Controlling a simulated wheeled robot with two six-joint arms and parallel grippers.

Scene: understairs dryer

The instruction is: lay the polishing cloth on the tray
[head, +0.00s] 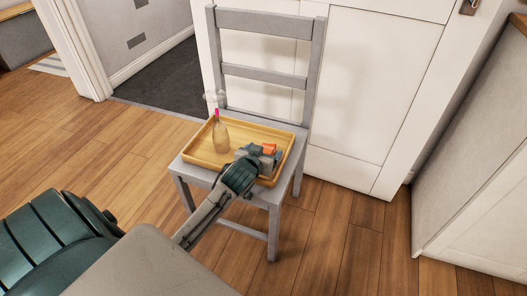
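A wooden tray (201,154) lies on the seat of a grey chair. My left gripper (266,154) is over the right part of the tray, its dark green wrist above the front edge. A small orange piece (269,148), which may be the polishing cloth, shows right at the grey fingertips. I cannot tell whether the fingers grip it or whether it touches the tray. My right gripper is not in view.
A bottle with a pink top (220,134) stands upright on the tray, left of my gripper. The grey chair (266,24) has its back towards a white panelled door (376,90). A grey cabinet (475,160) is at the right. Wooden floor is clear around the chair.

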